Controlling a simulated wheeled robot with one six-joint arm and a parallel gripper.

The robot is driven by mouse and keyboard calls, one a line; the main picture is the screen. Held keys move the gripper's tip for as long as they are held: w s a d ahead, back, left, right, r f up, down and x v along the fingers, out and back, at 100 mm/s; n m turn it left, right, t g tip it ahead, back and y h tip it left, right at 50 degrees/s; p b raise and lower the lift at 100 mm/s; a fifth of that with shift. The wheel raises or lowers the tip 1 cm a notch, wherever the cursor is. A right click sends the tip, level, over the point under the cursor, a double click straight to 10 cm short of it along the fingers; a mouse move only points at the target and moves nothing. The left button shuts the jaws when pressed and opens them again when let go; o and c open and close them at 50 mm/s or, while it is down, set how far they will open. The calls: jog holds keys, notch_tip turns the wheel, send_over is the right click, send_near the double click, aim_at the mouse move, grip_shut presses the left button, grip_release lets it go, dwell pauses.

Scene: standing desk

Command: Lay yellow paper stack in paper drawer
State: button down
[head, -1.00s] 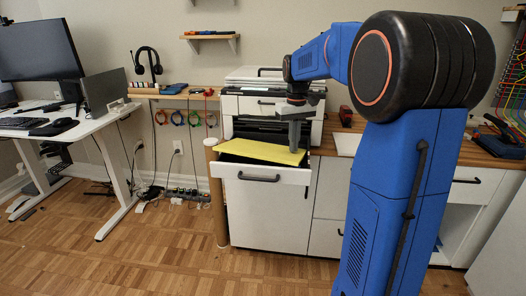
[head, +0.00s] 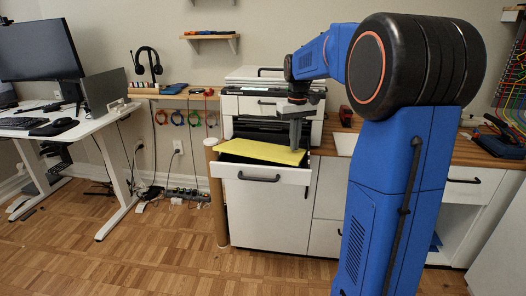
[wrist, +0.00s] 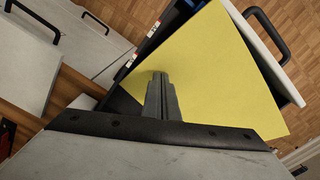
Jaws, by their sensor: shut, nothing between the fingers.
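The yellow paper stack (head: 262,152) lies askew across the top of the pulled-out paper drawer (head: 248,179). In the wrist view the yellow paper stack (wrist: 215,70) covers much of the drawer opening, and one corner reaches the drawer's front panel (wrist: 262,38). I cannot tell whether it lies flat on the drawer floor or rests on a rim. My gripper (head: 296,148) points down over the right part of the paper. In the wrist view my gripper (wrist: 160,78) is shut and empty, its fingertips over or touching the paper; the gap is unclear.
A printer (head: 268,104) stands on the wooden counter (head: 327,142) behind the drawer. A black handle (head: 258,179) sticks out from the drawer front. A desk (head: 100,125) with a monitor stands at the left. The wooden floor before the drawer is clear.

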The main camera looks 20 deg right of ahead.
jog(key=shift+w+d, duration=1.3)
dwell(1.9)
jog(key=shift+r, duration=0.1)
jog(key=shift+r, duration=2.9)
jog(key=shift+t, duration=0.6)
jog(key=s+a, duration=0.8)
jog(key=s, duration=0.1)
jog(key=shift+r, duration=0.15)
jog(key=s+a+f+t, duration=0.1)
jog(key=s+a+f, duration=0.3)
jog(key=s, duration=0.4)
jog(key=s+a+f+t, duration=0.1)
jog(key=s+a+f, duration=0.3)
jog(key=s, duration=0.5)
jog(key=s+a+f+t, duration=0.1)
jog(key=s+a+f, duration=0.3)
jog(key=s+f, duration=0.2)
jog(key=shift+s+n+t, duration=0.3)
jog(key=shift+s+n, duration=0.1)
jog(key=shift+s, duration=0.85)
